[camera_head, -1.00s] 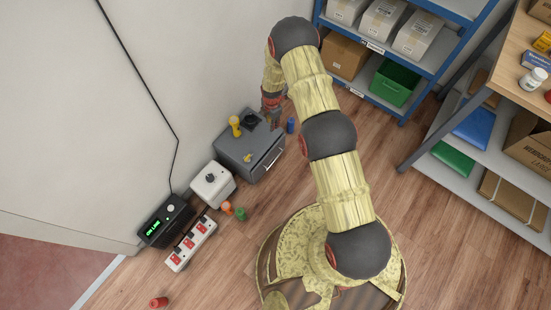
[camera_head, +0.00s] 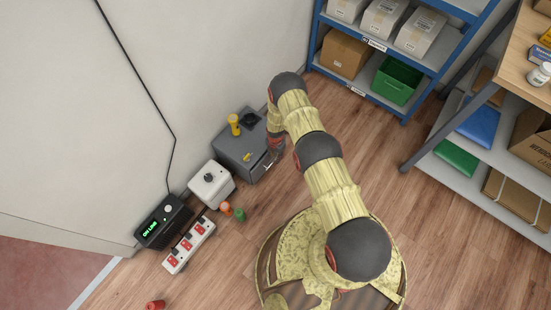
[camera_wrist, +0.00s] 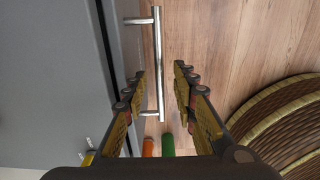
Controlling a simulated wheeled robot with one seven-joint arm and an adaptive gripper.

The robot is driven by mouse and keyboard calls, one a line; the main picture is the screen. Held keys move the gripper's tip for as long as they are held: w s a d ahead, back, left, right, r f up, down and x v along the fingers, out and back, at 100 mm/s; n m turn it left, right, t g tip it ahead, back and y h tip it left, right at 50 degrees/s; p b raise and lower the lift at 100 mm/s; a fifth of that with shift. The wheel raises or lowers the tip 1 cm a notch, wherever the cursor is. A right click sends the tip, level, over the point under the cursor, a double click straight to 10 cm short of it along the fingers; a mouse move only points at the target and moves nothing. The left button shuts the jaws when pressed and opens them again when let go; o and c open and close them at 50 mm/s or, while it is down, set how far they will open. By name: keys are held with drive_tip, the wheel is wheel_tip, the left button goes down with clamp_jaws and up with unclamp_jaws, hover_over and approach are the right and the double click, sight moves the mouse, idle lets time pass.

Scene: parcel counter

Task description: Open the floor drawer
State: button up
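The floor drawer is a grey box (camera_head: 236,166) standing on the floor against the wall. It fills the left of the wrist view (camera_wrist: 45,65), and its front looks closed. Its silver bar handle (camera_wrist: 158,55) sticks out from the front; in the head view my gripper partly covers it. My gripper (camera_wrist: 160,70) is open, one finger on each side of the handle bar. The fingertips look apart from the bar, though depth is hard to judge. In the head view my gripper (camera_head: 272,151) is at the drawer's front right side.
A yellow knob-like object (camera_head: 234,120) stands on the box. To its left are a white box with a dial (camera_head: 210,184), a black lit unit (camera_head: 162,222) and a power strip (camera_head: 189,245). Orange (camera_head: 226,208) and green (camera_head: 239,214) cylinders stand in front.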

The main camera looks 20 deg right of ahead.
drive_tip(key=shift+f, duration=0.65)
drive_tip(key=c, duration=0.3)
drive_tip(key=c, duration=0.4)
clamp_jaws()
